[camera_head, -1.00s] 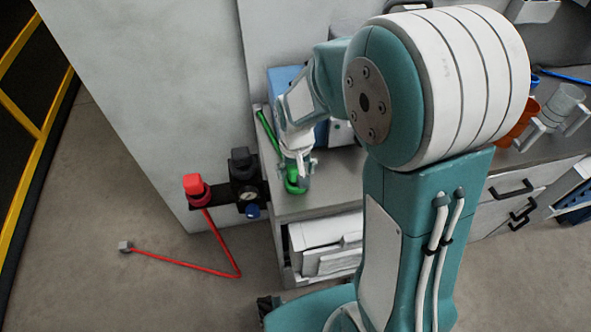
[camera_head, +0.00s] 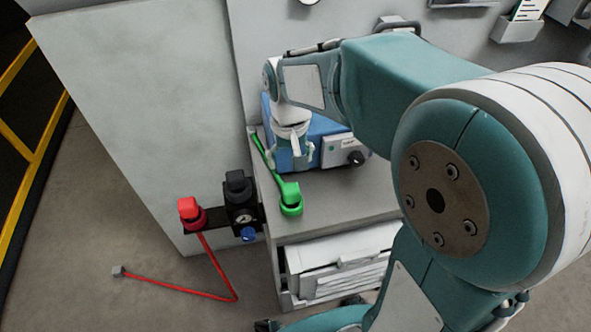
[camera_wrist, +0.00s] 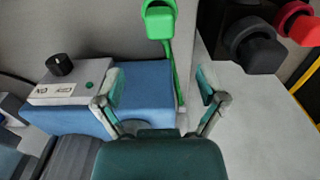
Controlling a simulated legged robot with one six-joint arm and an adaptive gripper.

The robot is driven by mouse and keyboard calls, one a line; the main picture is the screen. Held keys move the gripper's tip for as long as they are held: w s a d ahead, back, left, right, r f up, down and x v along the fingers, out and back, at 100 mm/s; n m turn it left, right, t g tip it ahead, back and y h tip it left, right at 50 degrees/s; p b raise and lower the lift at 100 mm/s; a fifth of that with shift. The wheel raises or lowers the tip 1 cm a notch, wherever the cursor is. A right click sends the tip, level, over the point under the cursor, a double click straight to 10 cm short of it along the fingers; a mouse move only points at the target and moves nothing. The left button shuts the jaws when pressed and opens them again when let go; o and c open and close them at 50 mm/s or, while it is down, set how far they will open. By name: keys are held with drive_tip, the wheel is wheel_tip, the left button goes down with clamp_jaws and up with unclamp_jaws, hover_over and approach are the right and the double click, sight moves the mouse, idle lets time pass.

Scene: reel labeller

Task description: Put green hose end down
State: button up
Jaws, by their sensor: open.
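The green hose end (camera_head: 290,197) lies on the grey bench top (camera_head: 345,200) near its front left corner, with its green hose running back along the left edge. In the wrist view the green hose end (camera_wrist: 160,20) shows at the top, beyond the fingertips. My gripper (camera_head: 294,158) is open and empty, behind and above the hose end and apart from it. In the wrist view my gripper (camera_wrist: 160,88) has its fingers spread wide with nothing between them but background and the hose.
A blue machine (camera_head: 325,140) with a grey control box (camera_head: 343,151) and black knob stands just behind my gripper. Left of the bench are a black regulator (camera_head: 240,205) and a red fitting (camera_head: 190,211) with a red hose (camera_head: 180,278) hanging to the floor. Papers fill the shelf below.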

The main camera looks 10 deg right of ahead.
drive_tip(key=s+d+r+t, duration=0.2)
drive_tip(key=s+r, duration=0.1)
drive_tip(key=s, duration=0.4)
drive_tip(key=s+d+r+t, duration=0.3)
drive_tip(key=s+r, duration=0.1)
drive_tip(key=s, duration=0.4)
drive_tip(key=shift+s+r+t, duration=0.15)
drive_tip(key=shift+r+t, duration=0.1)
drive_tip(key=shift+t, duration=0.05)
idle(0.8)
